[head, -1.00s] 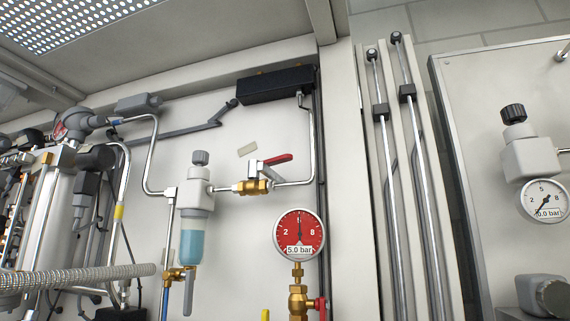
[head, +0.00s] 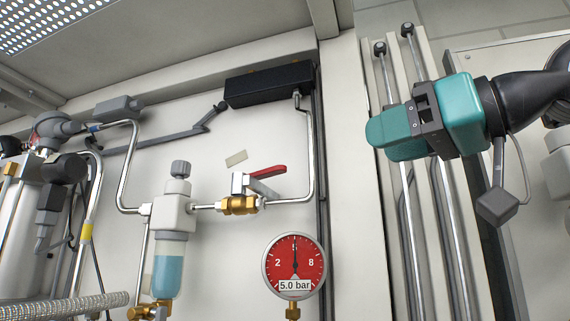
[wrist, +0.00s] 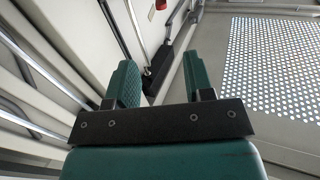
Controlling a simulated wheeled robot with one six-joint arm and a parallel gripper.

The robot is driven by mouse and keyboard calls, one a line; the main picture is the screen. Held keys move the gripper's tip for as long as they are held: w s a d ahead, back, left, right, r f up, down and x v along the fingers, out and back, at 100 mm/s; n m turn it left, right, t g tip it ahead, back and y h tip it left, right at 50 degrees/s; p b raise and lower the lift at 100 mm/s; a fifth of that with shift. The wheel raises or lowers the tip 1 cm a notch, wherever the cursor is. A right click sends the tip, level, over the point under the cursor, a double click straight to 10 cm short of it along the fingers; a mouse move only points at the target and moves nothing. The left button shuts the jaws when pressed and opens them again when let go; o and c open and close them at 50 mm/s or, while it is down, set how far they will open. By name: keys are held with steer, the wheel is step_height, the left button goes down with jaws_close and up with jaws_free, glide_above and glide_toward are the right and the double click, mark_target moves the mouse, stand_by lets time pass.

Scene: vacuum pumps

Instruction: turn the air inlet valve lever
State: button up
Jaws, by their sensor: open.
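The air inlet valve has a red lever (head: 268,171) on a brass body (head: 238,205), in the middle of the head view. The lever slants slightly up to the right, along the pipe. My gripper (head: 382,136) is at the right of the head view, well to the right of the lever and higher in the picture, its teal fingers toward the left. In the wrist view my gripper (wrist: 162,70) shows its two fingers apart with nothing between them. A small red piece shows at the top of the wrist view; I cannot tell whether it is the lever.
A red gauge (head: 294,265) reading 5.0 bar is below the lever. A filter with a blue bowl (head: 169,263) stands left of the valve, and a black box (head: 268,87) is above. Vertical rods (head: 411,220) run behind my gripper.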

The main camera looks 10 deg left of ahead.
mark_target(285, 169)
steer(key=p+x, duration=0.7)
steer(key=x, duration=1)
steer(key=shift+a+r, duration=0.15)
jaws_close()
